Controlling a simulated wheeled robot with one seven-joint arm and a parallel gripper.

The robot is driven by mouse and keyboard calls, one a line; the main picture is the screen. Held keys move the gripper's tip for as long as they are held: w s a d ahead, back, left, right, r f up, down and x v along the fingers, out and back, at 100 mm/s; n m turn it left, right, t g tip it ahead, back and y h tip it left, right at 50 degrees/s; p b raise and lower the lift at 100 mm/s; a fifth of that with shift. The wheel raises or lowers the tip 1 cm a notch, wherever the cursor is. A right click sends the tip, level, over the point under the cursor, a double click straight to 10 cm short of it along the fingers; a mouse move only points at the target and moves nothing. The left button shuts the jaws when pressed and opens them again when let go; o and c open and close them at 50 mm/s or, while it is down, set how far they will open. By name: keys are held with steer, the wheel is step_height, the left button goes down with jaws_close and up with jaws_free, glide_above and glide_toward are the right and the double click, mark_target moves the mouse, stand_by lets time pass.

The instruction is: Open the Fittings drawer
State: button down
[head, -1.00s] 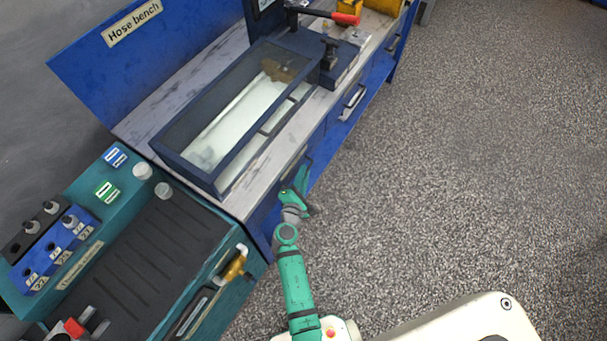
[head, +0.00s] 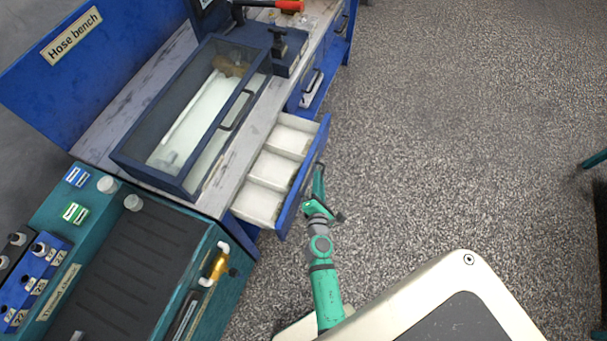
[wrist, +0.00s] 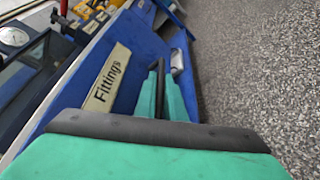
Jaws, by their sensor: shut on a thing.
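The Fittings drawer (head: 303,191) is blue and stands pulled out from the hose bench (head: 188,45). Its light inside with several compartments shows from above in the head view. In the wrist view the drawer front (wrist: 137,72) carries a "Fittings" label (wrist: 106,78). My gripper (head: 319,170) is at the outer face of the drawer front. In the wrist view its green fingers (wrist: 160,95) are shut at the handle, which they mostly hide.
A clear-lidded case (head: 190,115) lies on the bench top above the drawer. A teal test bench (head: 140,235) with a yellow fitting on its front edge (head: 216,265) stands close on the left.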

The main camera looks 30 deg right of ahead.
steer(key=shift+s+d+f, duration=0.15)
steer(key=shift+s+d, duration=0.65)
steer(key=shift+s, duration=0.35)
steer(key=c, duration=2.1)
jaws_free()
steer(key=shift+v, duration=5.3)
steer(key=shift+a, duration=0.1)
